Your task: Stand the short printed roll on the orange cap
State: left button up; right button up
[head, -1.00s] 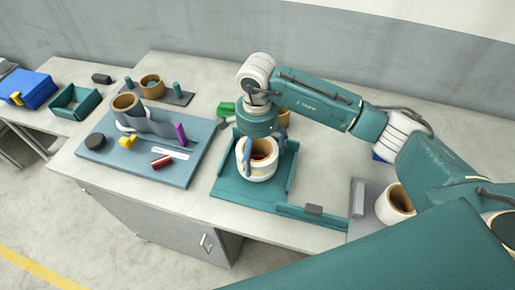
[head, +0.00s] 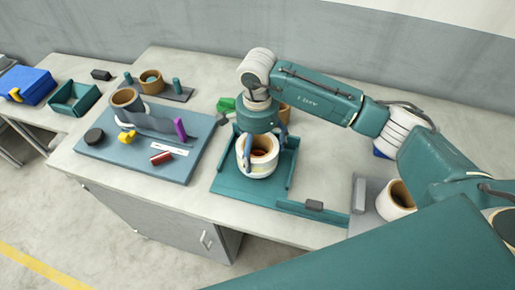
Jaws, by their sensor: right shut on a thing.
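The short printed roll (head: 259,170) is a white ring with a tan core, in the middle of the head view. It looks upright over the teal tray (head: 226,184). My right gripper (head: 263,150) reaches down from above and is shut on the roll, with a blue-grey finger at its near left side. A small orange-red patch shows inside the roll's core; I cannot tell whether it is the orange cap. The roll's underside is hidden, so I cannot tell if it touches anything below. My left gripper is not in view.
A blue-grey board (head: 110,155) at left holds a roll with a grey strip, a black disc, and yellow, purple and red pieces. Another white roll (head: 396,202) stands at right on a grey plate. A brown roll (head: 152,82) stands behind. My right arm crosses the right side.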

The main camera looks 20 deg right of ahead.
dwell(0.6)
jog(key=shift+r+b, duration=0.1)
jog(key=shift+b, duration=0.2)
jog(key=shift+f+b, duration=0.55)
jog(key=shift+f, duration=0.05)
dwell(0.3)
jog(key=o, duration=1.4)
jog(key=shift+c, duration=0.2)
notch_tip(320, 180, up, 11)
jog(key=p, duration=0.4)
jog(key=shift+p, duration=0.4)
jog(key=shift+s+f, duration=0.1)
